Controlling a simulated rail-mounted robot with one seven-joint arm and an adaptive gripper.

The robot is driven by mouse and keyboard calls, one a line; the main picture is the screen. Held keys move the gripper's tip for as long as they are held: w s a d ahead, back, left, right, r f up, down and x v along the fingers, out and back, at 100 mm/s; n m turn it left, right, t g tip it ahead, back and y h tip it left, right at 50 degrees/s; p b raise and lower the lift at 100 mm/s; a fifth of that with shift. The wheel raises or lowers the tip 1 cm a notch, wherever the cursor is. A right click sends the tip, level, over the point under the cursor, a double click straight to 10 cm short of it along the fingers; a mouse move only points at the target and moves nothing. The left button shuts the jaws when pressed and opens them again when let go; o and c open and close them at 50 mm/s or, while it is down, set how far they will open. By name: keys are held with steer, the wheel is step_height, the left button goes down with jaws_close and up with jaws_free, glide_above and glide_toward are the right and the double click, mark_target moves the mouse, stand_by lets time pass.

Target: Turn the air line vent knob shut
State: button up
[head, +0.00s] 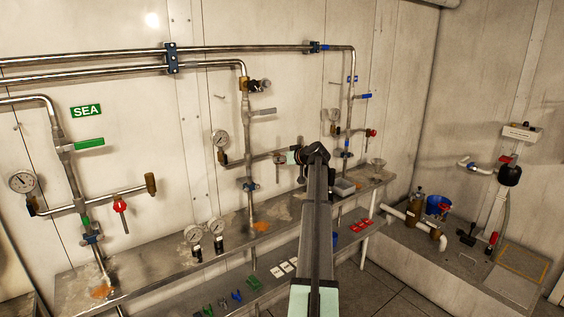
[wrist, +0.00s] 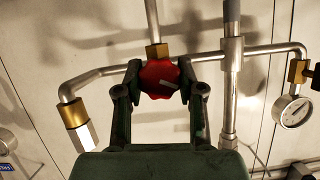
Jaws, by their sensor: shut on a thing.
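The red knob (wrist: 157,76) is in the middle of the wrist view, at the lower end of a brass fitting (wrist: 157,50) on a vertical steel pipe. It has a scalloped rim, and a pale pointer mark on its face points right and slightly down. My gripper (wrist: 160,80) has one dark green finger on each side of the knob, and it is shut on it. In the head view my arm reaches toward the wall pipework, and the gripped knob cannot be made out there.
In the wrist view a horizontal steel pipe (wrist: 270,49) and a thicker vertical pipe (wrist: 231,80) run close to the right finger. A pressure gauge (wrist: 292,111) hangs at the right. In the head view a long shelf (head: 150,262) runs below the pipework.

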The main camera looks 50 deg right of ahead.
steer(key=shift+m+y+b, duration=0.5)
steer(key=shift+m+y, duration=0.3)
steer(key=shift+m, duration=0.4)
steer(key=o, duration=1.2)
steer(key=shift+c, duration=0.2)
steer(key=v, duration=1.2)
steer(key=shift+f, duration=0.3)
steer(key=shift+s, duration=0.1)
